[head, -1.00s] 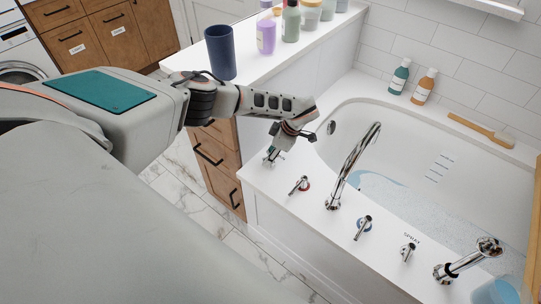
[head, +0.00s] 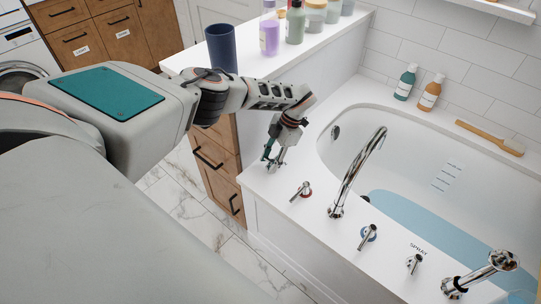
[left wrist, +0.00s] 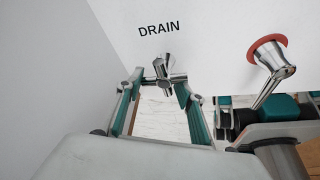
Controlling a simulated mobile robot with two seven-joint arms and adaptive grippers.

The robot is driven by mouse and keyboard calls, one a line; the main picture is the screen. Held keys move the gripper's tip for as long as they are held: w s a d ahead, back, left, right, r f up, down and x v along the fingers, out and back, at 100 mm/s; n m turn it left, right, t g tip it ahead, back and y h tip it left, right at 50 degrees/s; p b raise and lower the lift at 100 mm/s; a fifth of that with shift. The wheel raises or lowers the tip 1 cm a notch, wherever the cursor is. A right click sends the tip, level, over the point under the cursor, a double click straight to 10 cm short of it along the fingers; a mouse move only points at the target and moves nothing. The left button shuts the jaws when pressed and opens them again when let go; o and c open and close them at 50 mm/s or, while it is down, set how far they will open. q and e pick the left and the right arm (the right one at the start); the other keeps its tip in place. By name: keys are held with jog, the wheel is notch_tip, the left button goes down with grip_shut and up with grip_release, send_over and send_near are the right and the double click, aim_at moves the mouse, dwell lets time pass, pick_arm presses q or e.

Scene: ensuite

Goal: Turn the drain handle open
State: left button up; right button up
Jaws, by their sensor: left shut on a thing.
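The drain handle (left wrist: 164,68) is a small chrome lever below the word DRAIN in the left wrist view. In the head view the handle (head: 279,162) stands at the far left of the row of fittings on the tub's front ledge, partly hidden by my gripper. My left gripper (head: 273,153) points down at it. In the left wrist view the fingers of this gripper (left wrist: 163,92) lie on either side of the handle and are shut on it. The exact contact is hard to see.
A red-ringed tap handle (head: 302,190) stands close to the right of the drain handle, with the tall chrome spout (head: 352,178) beyond it. A blue-ringed handle (head: 367,237) and spray handle (head: 413,263) follow. The bathtub (head: 345,118) holds blue water. A counter edge rises behind my arm.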

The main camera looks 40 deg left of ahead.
pick_arm(q)
jog(key=shift+w+d, duration=0.1)
jog(key=shift+d, duration=0.55)
jog(key=shift+w, duration=0.1)
pick_arm(e)
jog(key=shift+f, duration=0.15)
pick_arm(q)
jog(key=o, duration=1.2)
jog(key=shift+o, duration=0.3)
jog(key=shift+w+d, duration=0.1)
jog(key=shift+w, duration=0.15)
jog(key=shift+s+a, duration=0.1)
jog(key=shift+a, duration=0.15)
jog(key=shift+r, duration=0.15)
jog(key=v, duration=1.2)
pick_arm(e)
jog(key=shift+d, duration=0.1)
